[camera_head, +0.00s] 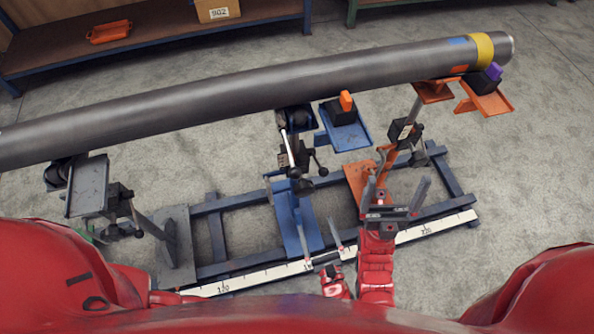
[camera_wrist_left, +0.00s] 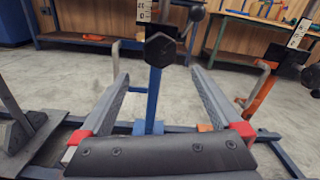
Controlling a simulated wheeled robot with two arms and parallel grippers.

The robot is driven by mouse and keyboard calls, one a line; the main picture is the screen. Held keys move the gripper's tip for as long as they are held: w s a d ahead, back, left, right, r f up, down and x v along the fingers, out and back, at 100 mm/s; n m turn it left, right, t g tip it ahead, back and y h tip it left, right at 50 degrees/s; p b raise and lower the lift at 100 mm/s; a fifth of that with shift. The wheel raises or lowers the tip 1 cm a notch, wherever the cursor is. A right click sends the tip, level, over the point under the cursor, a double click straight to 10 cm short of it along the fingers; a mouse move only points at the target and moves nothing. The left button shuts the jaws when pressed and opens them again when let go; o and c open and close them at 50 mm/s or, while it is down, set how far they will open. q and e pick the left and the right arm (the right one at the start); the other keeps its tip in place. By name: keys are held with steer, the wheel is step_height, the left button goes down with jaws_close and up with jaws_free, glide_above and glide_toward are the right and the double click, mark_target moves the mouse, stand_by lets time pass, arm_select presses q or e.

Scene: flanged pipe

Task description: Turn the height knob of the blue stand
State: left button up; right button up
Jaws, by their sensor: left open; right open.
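The blue stand (camera_head: 295,215) stands under the middle of the pipe (camera_head: 240,90). Its black knob (camera_head: 303,186) sits on the post, and the left wrist view shows it as a dark hexagonal knob (camera_wrist_left: 160,48) in front of a blue post (camera_wrist_left: 153,98). My left gripper (camera_head: 319,236) is open and empty, low in front of the blue stand. In the left wrist view its fingers (camera_wrist_left: 159,75) spread on either side of the post, with the knob ahead and above, apart from them. My right gripper (camera_head: 396,190) is open and empty before the orange stand (camera_head: 362,182).
A grey stand (camera_head: 88,187) is at the left. The blue frame rails (camera_head: 235,202) and a white scale strip (camera_head: 265,277) run low in front. A blue side tray (camera_head: 345,135) holds a black block with an orange piece. A shelf (camera_head: 160,38) stands behind.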

mark_target(302, 182)
arm_select(q)
steer(key=b+x, duration=0.2)
steer(key=x, duration=1.4)
steer(key=shift+w+f+b, duration=0.15)
steer(key=shift+w+b, duration=0.1)
steer(key=shift+b, duration=0.15)
steer(key=c, duration=1.1)
